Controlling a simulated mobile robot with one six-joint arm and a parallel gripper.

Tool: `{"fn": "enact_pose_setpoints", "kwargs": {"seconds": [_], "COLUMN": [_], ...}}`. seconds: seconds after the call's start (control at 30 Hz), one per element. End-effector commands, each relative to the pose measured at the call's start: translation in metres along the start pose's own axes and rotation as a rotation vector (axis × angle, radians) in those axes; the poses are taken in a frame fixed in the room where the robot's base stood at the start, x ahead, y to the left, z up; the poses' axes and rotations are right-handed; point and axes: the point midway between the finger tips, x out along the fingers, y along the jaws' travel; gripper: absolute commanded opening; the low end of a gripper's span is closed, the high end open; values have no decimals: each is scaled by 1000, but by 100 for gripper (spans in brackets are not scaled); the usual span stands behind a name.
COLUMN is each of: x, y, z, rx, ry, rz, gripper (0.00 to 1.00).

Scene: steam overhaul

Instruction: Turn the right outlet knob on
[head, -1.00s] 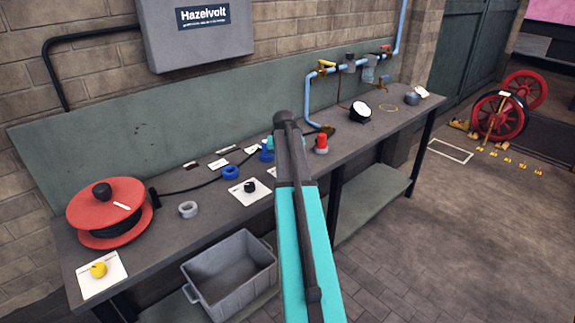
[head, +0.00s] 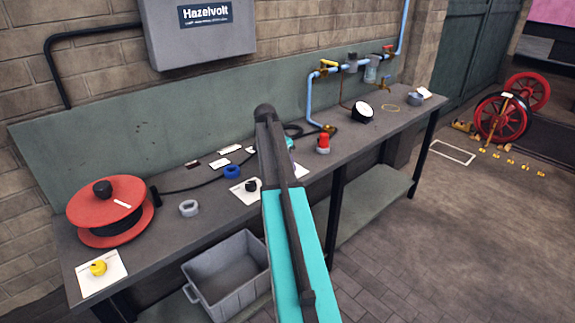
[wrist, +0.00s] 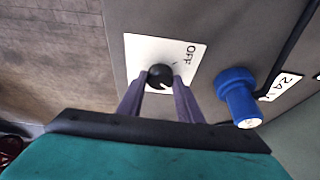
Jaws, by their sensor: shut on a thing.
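The black knob (wrist: 160,75) stands on a white plate (wrist: 140,50) marked OFF in the wrist view. The fingertips of my gripper (wrist: 160,82) are one on each side of it, shut on it. Its pointer mark is too small to read surely. A blue plug (wrist: 238,95) stands right of the plate, apart from my fingers.
Blue pipework (head: 308,95) stands at the back right. A grey crate (head: 228,270) is below the front edge.

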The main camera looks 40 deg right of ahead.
Motion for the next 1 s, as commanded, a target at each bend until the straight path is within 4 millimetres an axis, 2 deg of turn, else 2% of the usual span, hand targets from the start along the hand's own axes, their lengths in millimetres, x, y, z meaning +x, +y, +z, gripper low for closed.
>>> {"fn": "enact_pose_setpoints", "kwargs": {"seconds": [0.4, 0.87, 0.9, 1.0], "x": [0, 0, 0, 0], "y": [-2, -1, -1, -1], "z": [-3, -2, -2, -2], "rx": [176, 193, 193, 192], "ry": [5, 5, 5, 4], "rz": [71, 79, 79, 79], "gripper": [10, 10, 36, 51]}}
